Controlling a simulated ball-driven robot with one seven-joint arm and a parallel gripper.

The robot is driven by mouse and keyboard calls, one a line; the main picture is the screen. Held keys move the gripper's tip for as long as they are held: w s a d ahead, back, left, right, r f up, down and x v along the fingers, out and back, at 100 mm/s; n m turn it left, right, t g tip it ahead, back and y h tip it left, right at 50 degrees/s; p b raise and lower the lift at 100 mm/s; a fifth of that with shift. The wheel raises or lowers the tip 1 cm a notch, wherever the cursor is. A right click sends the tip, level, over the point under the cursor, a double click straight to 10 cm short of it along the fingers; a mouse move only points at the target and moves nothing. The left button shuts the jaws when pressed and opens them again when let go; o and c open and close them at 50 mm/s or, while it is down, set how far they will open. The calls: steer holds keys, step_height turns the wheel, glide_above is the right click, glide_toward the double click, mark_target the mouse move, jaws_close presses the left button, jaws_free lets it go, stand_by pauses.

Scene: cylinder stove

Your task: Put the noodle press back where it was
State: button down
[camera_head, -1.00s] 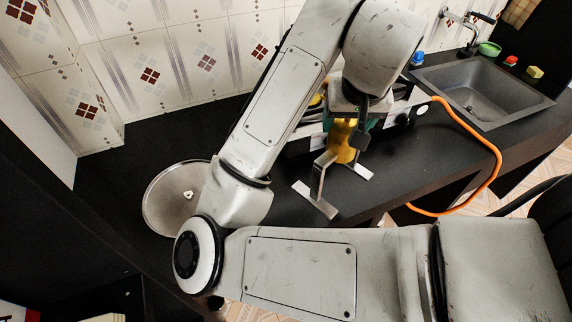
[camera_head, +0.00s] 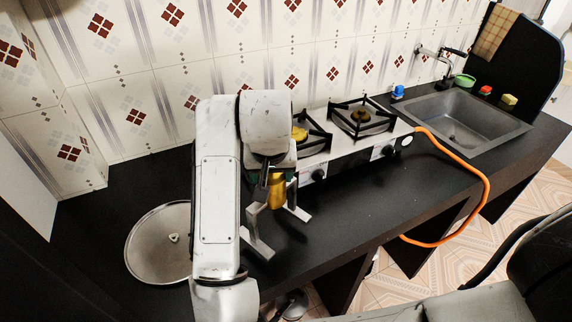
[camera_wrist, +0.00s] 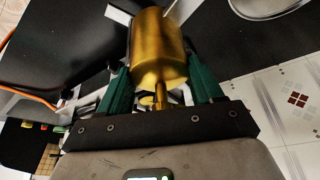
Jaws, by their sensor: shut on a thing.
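The noodle press is a gold metal cylinder (camera_head: 277,194), held off the counter in front of the stove's left end. It also fills the upper middle of the wrist view (camera_wrist: 160,48). My gripper (camera_head: 275,176) is shut on it, with the green fingers (camera_wrist: 160,88) on either side of its narrower end. Grey angled metal pieces (camera_head: 256,240) show beside the press in the head view; I cannot tell whether they belong to it. My arm hides part of the counter behind the gripper.
The black counter (camera_head: 350,208) is clear to the right of my gripper. A round metal lid (camera_head: 150,250) lies at left. A two-burner stove (camera_head: 345,150) stands behind, with an orange hose (camera_head: 483,200) at its right. A sink (camera_head: 460,120) is further right.

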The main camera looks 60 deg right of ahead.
steer(key=shift+w+a+f, duration=0.2)
steer(key=shift+w+f, duration=0.6)
steer(key=shift+f, duration=1.5)
steer(key=shift+c, duration=0.6)
jaws_free()
steer(key=shift+s+f, duration=0.1)
steer(key=v, duration=1.2)
